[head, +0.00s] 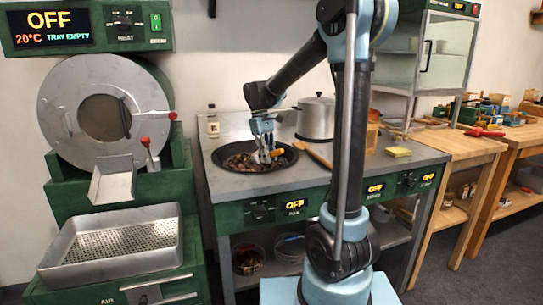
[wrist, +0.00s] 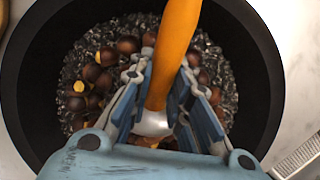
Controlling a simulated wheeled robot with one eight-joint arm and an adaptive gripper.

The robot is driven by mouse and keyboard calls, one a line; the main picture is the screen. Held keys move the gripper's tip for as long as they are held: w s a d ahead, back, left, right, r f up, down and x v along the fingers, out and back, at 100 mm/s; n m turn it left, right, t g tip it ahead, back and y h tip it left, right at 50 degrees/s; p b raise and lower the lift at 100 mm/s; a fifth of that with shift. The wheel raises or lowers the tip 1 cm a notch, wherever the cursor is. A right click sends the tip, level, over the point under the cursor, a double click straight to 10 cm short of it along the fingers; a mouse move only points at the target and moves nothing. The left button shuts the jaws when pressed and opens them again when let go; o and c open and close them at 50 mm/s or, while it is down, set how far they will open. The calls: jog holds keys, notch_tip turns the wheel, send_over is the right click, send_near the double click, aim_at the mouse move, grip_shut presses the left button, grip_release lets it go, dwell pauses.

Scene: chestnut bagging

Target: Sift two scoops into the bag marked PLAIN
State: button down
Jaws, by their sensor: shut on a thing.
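A wide black pan (head: 287,166) stands on the steel counter and holds dark gravel-like grains with several brown chestnuts (wrist: 128,45), some showing yellow flesh. It fills most of the wrist view (wrist: 262,75). My gripper (head: 263,143) is down at the pan, its fingers closed around a tool with an orange handle (wrist: 177,35). The tool has a shiny metal part (wrist: 152,124) between the fingers; its lower end is hidden by my gripper (wrist: 160,105). I cannot tell whether anything lies on the tool. I cannot make out a bag marked PLAIN.
A lidded pot (head: 317,119) stands behind the pan. A wooden utensil (head: 316,156) and yellow sponge (head: 398,151) lie to its right. A green roaster (head: 62,180) with a perforated tray (head: 72,275) is at left. Wooden benches (head: 466,146) with small items stand right.

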jog(key=shift+w+a+f+t+y, duration=0.45)
jog(key=shift+w+a+t+y, duration=0.25)
jog(key=shift+a, duration=0.05)
jog(key=shift+s+d+r+t+y, duration=0.15)
jog(key=shift+r+t+y, duration=0.25)
jog(key=shift+r, duration=0.1)
jog(key=shift+s+d+r+t+y, duration=0.1)
jog(key=shift+r+t+y, duration=0.3)
jog(key=shift+r, duration=0.1)
jog(key=shift+s+d+r+t+y, duration=0.15)
jog(key=shift+r, duration=0.4)
jog(key=shift+s+d+r+t+y, duration=0.1)
jog(key=shift+d+r, duration=0.05)
jog(key=shift+r, duration=0.35)
jog(key=shift+s+d+r+t+y, duration=0.15)
jog(key=shift+r, duration=0.4)
jog(key=shift+s+d, duration=0.1)
jog(key=shift+s+d+t+y, duration=0.3)
jog(key=shift+s, duration=0.05)
